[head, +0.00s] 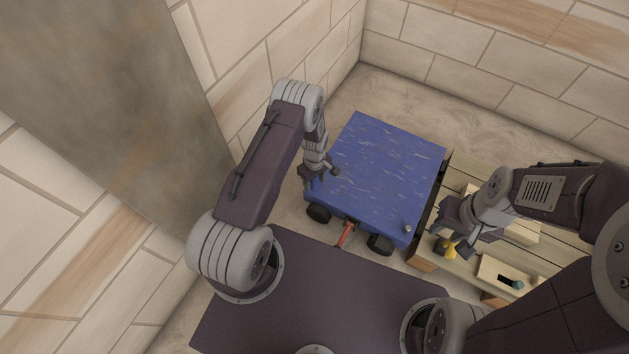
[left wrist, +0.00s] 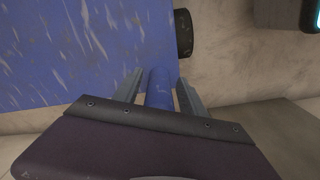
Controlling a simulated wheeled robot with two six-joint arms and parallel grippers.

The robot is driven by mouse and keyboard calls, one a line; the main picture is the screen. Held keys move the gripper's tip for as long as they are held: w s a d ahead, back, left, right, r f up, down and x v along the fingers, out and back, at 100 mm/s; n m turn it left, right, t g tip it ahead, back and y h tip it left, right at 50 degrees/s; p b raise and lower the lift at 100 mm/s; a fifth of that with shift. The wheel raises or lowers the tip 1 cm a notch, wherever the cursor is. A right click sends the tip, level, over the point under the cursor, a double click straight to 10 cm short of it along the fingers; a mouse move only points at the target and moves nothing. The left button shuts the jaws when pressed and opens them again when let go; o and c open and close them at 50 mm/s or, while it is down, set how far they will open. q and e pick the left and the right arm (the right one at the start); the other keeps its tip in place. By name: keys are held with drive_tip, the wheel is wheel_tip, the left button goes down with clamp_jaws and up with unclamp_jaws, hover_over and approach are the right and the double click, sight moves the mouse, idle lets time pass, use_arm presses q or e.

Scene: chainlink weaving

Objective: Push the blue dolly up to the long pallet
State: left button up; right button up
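The blue dolly (head: 375,170) stands on black wheels in the middle of the head view. Its right side is close to the wooden long pallet (head: 425,250); a narrow dark gap shows between them. My left gripper (head: 319,174) is at the dolly's near left corner. In the left wrist view its fingers (left wrist: 160,84) stand on either side of a blue post (left wrist: 160,92), with a gap on the left.
A red bar (head: 346,235) sticks out under the dolly's near side. A wooden block with a dark slot (head: 505,281) lies on the pallet. Stone block walls (head: 500,75) close the back and left. Bare floor shows behind the dolly.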

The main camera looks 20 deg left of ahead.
use_arm(q)
drive_tip(key=shift+r, duration=0.1)
wheel_tip(320, 180, up, 8)
drive_tip(key=p, duration=0.5)
drive_tip(key=shift+r+p, duration=0.15)
drive_tip(key=shift+p, duration=0.15)
drive_tip(key=shift+r, duration=0.3)
